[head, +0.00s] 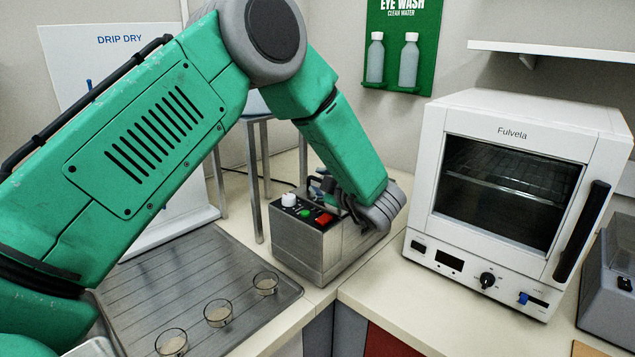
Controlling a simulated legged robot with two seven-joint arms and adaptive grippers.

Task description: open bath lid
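The bath (298,248) is a steel box on the bench corner, with a white knob, a green button and a red switch on its sloped black panel. My green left arm comes in from the left and bends down over it. My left gripper (330,195) is at the top of the bath, behind the panel. Its dark fingers are small and partly covered by my arm, so I cannot tell whether they are open, shut or touching the lid. The lid is mostly hidden by my arm and gripper, and its position is unclear. My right gripper is out of view.
A white oven (515,200) stands close right of the bath. A grey drip tray (235,280) with 3 glass beakers lies in front left. A metal stand (253,180) is behind the bath. Two bottles hang on a green eye wash board (400,30).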

